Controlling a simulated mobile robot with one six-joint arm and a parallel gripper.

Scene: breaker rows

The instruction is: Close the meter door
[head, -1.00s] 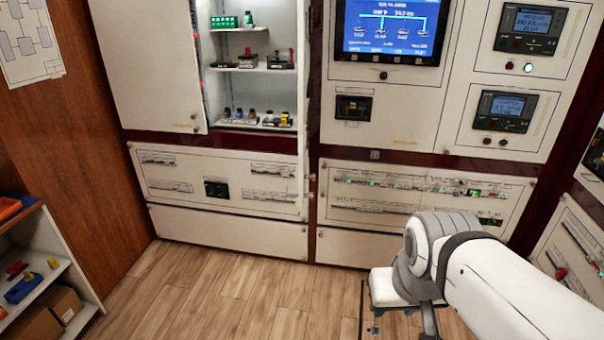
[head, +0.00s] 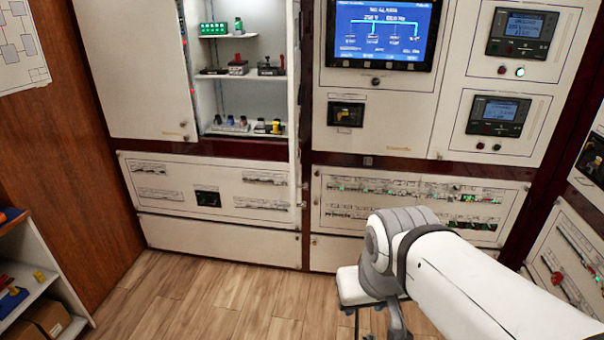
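A cabinet bay stands open at the upper left, with lit white shelves (head: 240,95) inside. A white door panel (head: 135,75) is on the left of the opening. A thin upright white edge (head: 295,95) on its right looks like a door seen nearly edge-on. I cannot tell for sure which of these is the meter door. My white and grey arm comes in from the lower right and bends downward in front of the lower right panel. My gripper's fingertips do not show, and the arm appears well apart from the open bay.
Closed panels with a blue screen (head: 380,32) and two small meters (head: 519,31) fill the right. Lower panels (head: 207,190) run below. A low shelf unit (head: 40,285) with boxes stands at left. The wooden floor (head: 200,300) is clear in front.

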